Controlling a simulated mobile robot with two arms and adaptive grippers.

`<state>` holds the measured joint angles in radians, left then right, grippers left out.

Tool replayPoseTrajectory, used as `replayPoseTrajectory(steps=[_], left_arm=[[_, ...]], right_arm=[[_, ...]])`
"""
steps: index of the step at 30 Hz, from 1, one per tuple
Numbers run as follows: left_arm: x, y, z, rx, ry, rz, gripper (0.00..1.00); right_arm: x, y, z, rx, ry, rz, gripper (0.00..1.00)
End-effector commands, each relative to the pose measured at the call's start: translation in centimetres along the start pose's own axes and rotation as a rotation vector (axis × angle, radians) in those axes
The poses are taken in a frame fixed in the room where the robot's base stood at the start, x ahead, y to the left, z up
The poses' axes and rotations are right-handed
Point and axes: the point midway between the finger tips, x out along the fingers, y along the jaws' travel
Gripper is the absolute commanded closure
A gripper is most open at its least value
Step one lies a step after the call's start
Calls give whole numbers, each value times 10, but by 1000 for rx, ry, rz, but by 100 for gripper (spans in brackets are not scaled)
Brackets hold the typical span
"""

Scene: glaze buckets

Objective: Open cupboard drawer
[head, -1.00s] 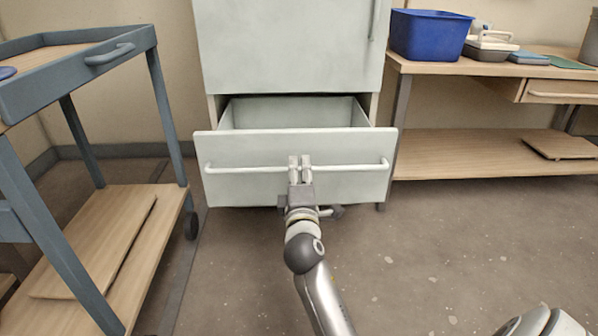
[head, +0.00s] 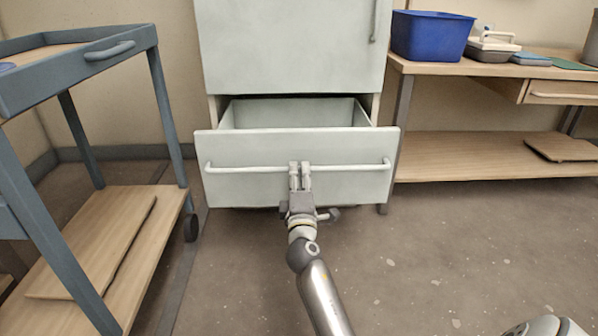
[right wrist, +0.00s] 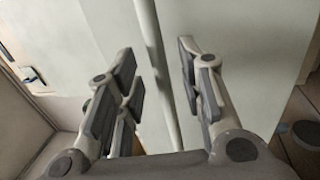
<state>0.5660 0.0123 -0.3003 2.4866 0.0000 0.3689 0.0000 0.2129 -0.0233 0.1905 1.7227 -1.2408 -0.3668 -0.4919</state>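The cupboard (head: 290,45) is pale grey-green, and its bottom drawer (head: 240,188) stands pulled out, with its empty-looking inside visible. A long horizontal bar handle (head: 345,166) runs across the drawer front. My right gripper (head: 300,166) is at the middle of this handle, its two fingertips overlapping the bar in the head view. In the right wrist view, the fingers (right wrist: 160,75) are spread, and the handle bar (right wrist: 153,50) passes through the gap between them, with space visible on both sides. My left gripper is out of view.
A blue-grey trolley (head: 158,85) with wooden shelves stands at the left. A wooden bench (head: 440,68) at the right carries a blue tub (head: 430,38) and a grey caddy. The floor (head: 440,250) before the drawer is clear on the right.

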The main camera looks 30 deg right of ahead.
Motion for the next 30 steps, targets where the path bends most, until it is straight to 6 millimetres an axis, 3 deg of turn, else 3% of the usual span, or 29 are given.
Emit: replayPoseTrajectory(steps=[6,17,25,30], left_arm=[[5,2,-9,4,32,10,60],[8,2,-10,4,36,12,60],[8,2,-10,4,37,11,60],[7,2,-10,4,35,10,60]], right_arm=[[24,-1,0,-1,-1,0,65],[29,0,0,0,-1,-1,65],[28,0,0,0,-1,-1,99],[28,0,0,0,-1,-1,100]])
